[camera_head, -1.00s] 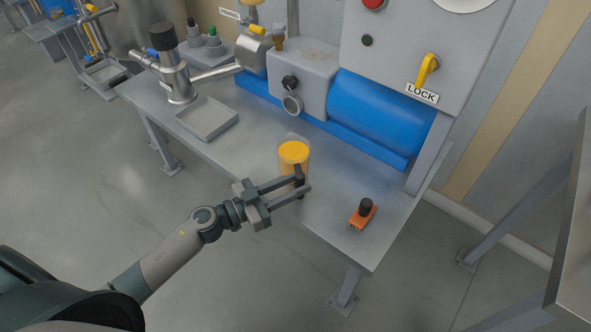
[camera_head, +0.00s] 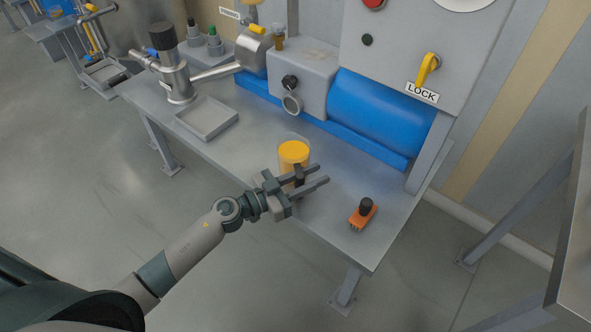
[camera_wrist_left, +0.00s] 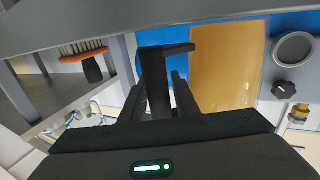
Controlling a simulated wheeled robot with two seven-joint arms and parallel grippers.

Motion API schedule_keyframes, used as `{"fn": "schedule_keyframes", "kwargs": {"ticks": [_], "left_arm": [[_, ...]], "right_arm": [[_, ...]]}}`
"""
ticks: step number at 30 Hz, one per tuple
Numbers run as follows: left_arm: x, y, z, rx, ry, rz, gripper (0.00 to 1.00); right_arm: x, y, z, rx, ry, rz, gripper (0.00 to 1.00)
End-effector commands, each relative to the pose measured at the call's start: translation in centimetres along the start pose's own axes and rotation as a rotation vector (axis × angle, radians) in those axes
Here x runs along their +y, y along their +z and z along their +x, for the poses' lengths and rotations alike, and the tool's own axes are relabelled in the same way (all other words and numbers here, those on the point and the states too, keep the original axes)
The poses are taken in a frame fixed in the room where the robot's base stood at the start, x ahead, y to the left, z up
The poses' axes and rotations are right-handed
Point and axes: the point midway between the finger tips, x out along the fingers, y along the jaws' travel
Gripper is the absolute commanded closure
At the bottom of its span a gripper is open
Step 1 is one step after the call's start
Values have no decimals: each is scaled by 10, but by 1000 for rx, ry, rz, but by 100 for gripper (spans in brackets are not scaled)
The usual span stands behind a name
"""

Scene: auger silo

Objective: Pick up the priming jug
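My right gripper is not in view.
A shallow grey tray (camera_head: 207,118) lies to the left. Behind are a blue cylinder (camera_head: 375,110) and a box with a round port (camera_head: 292,103). The bench front is mostly clear.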

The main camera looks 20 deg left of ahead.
Motion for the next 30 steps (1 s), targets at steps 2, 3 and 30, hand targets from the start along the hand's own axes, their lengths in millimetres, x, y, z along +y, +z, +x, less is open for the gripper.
{"fn": "schedule_keyframes", "kwargs": {"ticks": [2,3,30], "left_arm": [[0,0,0,0,0,0,72],[0,0,0,0,0,0,72],[0,-2,0,2,0,2,100]], "right_arm": [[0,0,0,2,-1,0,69],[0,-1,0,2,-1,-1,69],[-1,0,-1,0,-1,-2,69]]}}
